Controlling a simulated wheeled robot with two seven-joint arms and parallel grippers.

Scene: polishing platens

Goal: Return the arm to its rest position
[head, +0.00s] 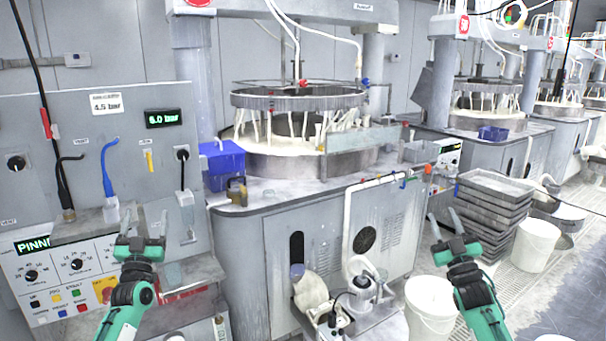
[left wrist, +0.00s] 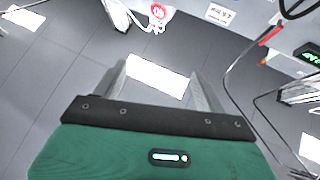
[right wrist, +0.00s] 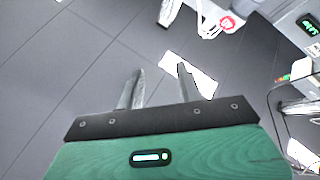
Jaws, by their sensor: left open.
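My left gripper (head: 141,226) is raised in front of the control panel at the left of the head view, fingers pointing up. Its two fingers (left wrist: 156,82) stand apart in the left wrist view with nothing between them. My right gripper (head: 444,228) is raised in front of the floor between the machine and the stacked trays. Its fingers (right wrist: 158,88) are apart and empty in the right wrist view. Both wrist views look up at the ceiling.
A polishing machine (head: 300,220) stands in the middle with a blue bin (head: 222,165) on its top. A white bucket (head: 430,308) stands on the floor beside my right arm. Grey trays (head: 492,210) are stacked at the right. A panel (head: 70,265) with knobs is behind my left gripper.

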